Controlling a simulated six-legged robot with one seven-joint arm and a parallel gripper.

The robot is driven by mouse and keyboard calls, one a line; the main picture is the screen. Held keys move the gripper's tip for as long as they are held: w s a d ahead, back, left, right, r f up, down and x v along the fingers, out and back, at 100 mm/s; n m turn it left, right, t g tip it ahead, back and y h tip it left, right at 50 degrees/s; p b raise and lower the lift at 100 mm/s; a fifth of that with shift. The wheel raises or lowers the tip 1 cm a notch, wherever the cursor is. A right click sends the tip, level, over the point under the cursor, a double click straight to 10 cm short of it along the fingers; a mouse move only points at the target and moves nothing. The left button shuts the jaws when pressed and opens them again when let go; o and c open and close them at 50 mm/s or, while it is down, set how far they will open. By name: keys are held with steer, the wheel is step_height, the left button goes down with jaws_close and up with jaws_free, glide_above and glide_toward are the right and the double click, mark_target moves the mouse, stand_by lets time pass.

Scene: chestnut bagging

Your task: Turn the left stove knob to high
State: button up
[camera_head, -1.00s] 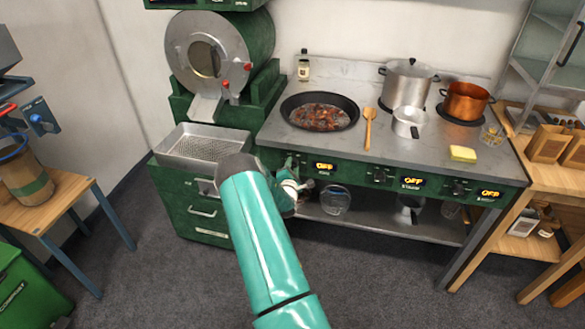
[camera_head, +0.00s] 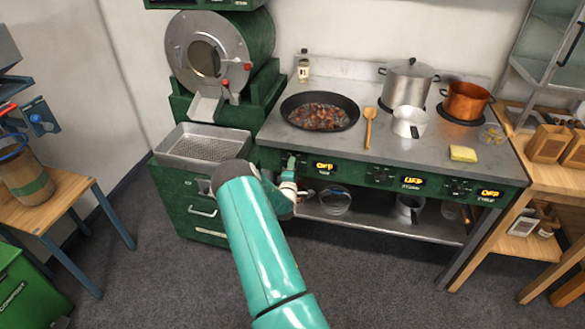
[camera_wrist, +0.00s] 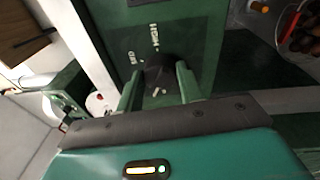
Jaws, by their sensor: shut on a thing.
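The left stove knob (camera_wrist: 158,70) is dark and sits on the green front panel, between the two fingers of my gripper (camera_wrist: 158,88) in the wrist view. My gripper is shut on the knob. White dial markings show on the panel around it. In the head view my gripper (camera_head: 290,172) is at the left end of the stove panel (camera_head: 345,174), and the knob is largely hidden behind it. The display (camera_head: 325,167) beside the left knob appears to read OFF.
A pan (camera_head: 320,112) of chestnuts stands on the stove's left side. A steel pot (camera_head: 408,84), a copper pot (camera_head: 465,100), a small saucepan (camera_head: 410,122) and a wooden spoon (camera_head: 369,126) are to its right. A perforated metal tray (camera_head: 203,147) is left of the stove.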

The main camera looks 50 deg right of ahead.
steer(key=shift+w+a+r+m+g+h, duration=0.15)
steer(key=shift+m+g, duration=0.6)
steer(key=shift+m, duration=4.75)
steer(key=shift+w+f+m+g+h, duration=0.2)
steer(key=shift+m+g, duration=0.5)
steer(key=shift+m, duration=4.8)
steer(key=shift+a+r+m+g+h, duration=0.2)
steer(key=shift+m+g, duration=0.55)
steer(key=shift+m, duration=4.75)
steer(key=shift+d, duration=0.15)
steer(key=o, duration=1)
